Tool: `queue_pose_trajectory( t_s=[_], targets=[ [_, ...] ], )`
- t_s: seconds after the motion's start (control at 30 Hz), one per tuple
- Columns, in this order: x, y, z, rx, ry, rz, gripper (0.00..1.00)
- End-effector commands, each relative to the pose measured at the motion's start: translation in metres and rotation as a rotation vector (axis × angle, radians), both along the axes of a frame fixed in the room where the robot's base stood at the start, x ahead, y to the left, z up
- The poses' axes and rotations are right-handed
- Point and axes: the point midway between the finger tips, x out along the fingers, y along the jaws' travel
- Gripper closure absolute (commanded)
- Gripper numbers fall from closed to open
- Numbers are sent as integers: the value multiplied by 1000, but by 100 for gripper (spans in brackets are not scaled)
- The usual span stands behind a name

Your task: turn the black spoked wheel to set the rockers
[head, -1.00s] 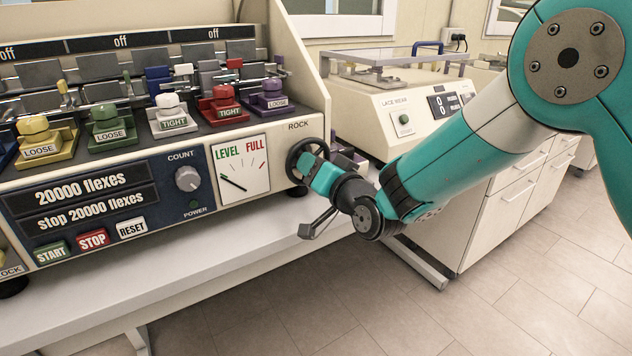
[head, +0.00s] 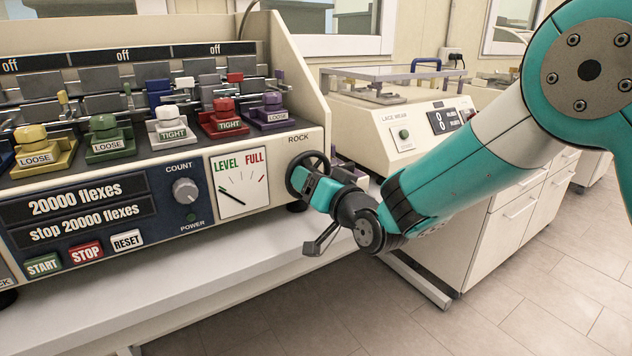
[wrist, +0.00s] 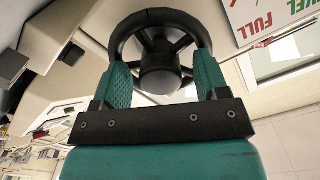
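The black spoked wheel (head: 296,163) is on the front right of the cream flexing machine, under the word ROCK. My gripper (head: 306,182) is at the wheel, with one teal finger clearly visible in the head view. In the wrist view the wheel (wrist: 160,16) fills the top middle, with its round hub facing me. The two teal fingers of my gripper (wrist: 162,72) stand wide apart at opposite sides of the rim and appear to clasp it. The gauge (head: 238,180) left of the wheel is marked LEVEL and FULL; its dark needle points up-left, near the LEVEL side.
Coloured shoe clamps, including a red one (head: 222,122), line the machine's top. Its panel (head: 90,210) has several buttons and a COUNT knob (head: 185,190). A lace wear tester (head: 392,118) stands behind my arm. The floor at front right is clear.

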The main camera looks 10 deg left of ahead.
Motion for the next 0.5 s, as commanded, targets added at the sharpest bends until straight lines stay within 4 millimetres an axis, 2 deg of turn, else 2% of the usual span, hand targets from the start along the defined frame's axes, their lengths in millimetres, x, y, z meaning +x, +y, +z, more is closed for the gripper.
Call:
queue_pose_trajectory(
  t_s=[0.33, 0.5],
  targets=[
    [-3, -4, 1, 2, -2, -1, 33],
    [-24, -22, -1, 2, -2, -4, 33]
  ],
)
